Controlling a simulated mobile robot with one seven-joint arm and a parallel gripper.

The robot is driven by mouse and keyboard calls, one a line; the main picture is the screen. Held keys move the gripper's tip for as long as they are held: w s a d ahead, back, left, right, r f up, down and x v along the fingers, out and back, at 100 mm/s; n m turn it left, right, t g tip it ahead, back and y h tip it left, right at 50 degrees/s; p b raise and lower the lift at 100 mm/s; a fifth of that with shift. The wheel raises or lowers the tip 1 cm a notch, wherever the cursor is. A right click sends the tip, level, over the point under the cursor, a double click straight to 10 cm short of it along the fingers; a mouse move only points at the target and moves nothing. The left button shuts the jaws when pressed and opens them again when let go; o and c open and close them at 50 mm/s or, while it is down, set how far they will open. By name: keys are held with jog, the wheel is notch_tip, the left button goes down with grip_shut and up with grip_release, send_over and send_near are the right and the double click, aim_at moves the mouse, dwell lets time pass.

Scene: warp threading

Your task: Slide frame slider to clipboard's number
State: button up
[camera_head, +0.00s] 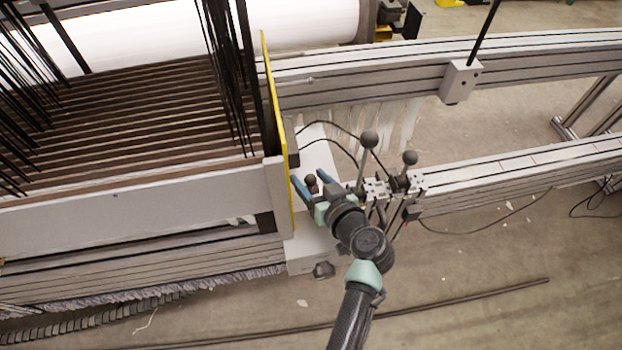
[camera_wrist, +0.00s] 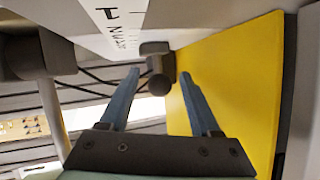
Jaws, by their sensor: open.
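My gripper (camera_head: 311,182) is open, with its two blue fingers beside the yellow panel. A dark ball knob (camera_wrist: 159,85) on a short dark mount shows between the fingertips in the wrist view; it also shows in the head view (camera_head: 311,180). I cannot tell whether the fingers touch it. A pale surface (camera_wrist: 112,32) with printed black marks runs beside the knob; the marks are too small and slanted to read. I cannot tell for sure whether the knob belongs to the frame slider. I cannot make out a clipboard in either view.
The yellow panel (camera_head: 279,130) stands close on the gripper's left; it fills the right of the wrist view. Upright levers with grey balls (camera_head: 369,139) and a clamp stand close on the right. A grey rail (camera_head: 520,170) extends right. Cables hang behind the gripper.

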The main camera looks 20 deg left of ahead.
grip_shut()
dwell(1.4)
